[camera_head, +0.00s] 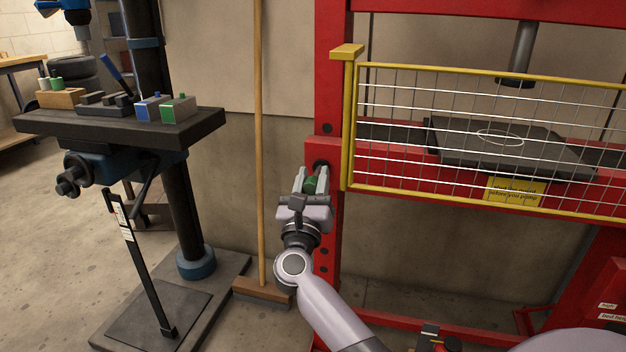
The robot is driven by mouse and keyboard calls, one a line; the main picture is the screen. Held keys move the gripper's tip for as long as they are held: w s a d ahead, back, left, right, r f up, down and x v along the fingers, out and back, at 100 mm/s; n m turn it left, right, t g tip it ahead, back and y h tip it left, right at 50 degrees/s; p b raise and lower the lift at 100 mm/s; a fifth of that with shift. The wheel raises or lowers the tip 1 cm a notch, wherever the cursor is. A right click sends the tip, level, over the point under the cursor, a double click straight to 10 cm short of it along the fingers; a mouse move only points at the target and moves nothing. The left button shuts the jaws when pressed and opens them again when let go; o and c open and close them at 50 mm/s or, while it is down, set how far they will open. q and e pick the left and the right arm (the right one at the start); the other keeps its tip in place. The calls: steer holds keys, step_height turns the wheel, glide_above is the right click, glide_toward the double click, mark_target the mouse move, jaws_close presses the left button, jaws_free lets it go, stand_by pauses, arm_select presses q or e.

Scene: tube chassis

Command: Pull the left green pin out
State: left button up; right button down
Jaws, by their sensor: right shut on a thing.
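My left gripper is not in view.
A yellow mesh guard (349,130) stands just right of my right gripper, before the press bed plate (460,150). A broom (260,150) leans close on the left. A drill press table (190,133) holding small blocks is further left.

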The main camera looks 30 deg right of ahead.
steer(key=shift+s+a+f, duration=0.1)
steer(key=shift+s+a, duration=0.3)
steer(key=shift+a, duration=0.1)
steer(key=c, duration=1)
jaws_free()
steer(key=shift+o, duration=1.1)
steer(key=shift+s, duration=0.1)
steer(key=v, duration=0.7)
steer(key=shift+s+a, duration=0.1)
